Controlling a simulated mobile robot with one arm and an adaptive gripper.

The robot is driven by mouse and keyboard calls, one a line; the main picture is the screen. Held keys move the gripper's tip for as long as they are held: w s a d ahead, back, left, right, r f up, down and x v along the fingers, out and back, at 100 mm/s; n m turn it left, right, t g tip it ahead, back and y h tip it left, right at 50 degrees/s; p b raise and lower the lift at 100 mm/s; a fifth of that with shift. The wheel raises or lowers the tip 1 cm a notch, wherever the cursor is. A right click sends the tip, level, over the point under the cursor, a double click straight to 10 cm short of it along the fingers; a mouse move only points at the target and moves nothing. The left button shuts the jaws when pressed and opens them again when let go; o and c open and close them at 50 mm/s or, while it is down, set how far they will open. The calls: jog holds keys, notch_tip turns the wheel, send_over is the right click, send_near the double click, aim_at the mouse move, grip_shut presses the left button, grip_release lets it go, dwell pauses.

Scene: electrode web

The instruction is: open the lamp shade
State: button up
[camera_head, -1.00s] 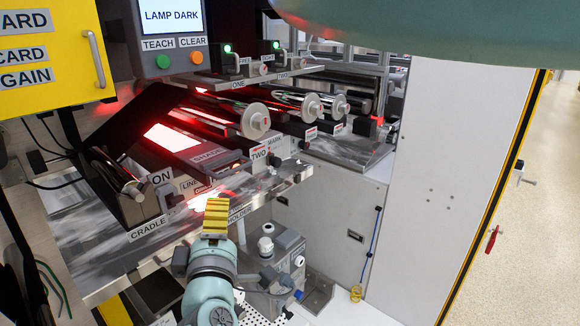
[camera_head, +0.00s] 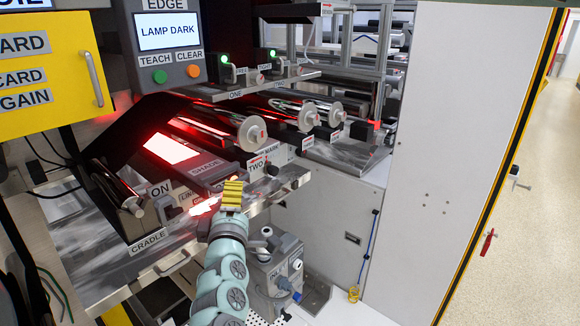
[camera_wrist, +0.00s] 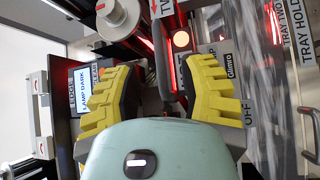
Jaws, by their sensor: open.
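The lamp shade, a grey plate labelled SHADE (camera_head: 205,168), lies at the lower front end of a red-glowing lamp window (camera_head: 170,142) on the machine. My gripper (camera_head: 232,192) has yellow ribbed fingers and is just in front of and below the shade's right end, over the metal ledge. In the wrist view, the fingers are spread apart with my gripper (camera_wrist: 165,88) empty between them. A dark grey bar lies ahead in the gap, near a lit red spot; I cannot tell whether it belongs to the shade. Contact with the shade cannot be made out.
A screen (camera_head: 168,32) reads LAMP DARK above green and orange buttons. Shiny rollers (camera_head: 250,132) stick out to the right of the shade. A cradle (camera_head: 133,207) stands at left. The metal ledge (camera_head: 120,270) runs below. A white cabinet panel (camera_head: 440,150) stands at right.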

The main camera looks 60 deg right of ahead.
jog(key=p+x, duration=0.2)
jog(key=x, duration=0.3)
jog(key=shift+d+r+p, duration=0.15)
jog(key=shift+r+p, duration=0.05)
jog(key=shift+p, duration=0.1)
jog(key=shift+w+d+f, duration=0.1)
jog(key=shift+w+d, duration=0.1)
jog(key=shift+w, duration=0.05)
jog(key=shift+o, duration=0.4)
grip_shut()
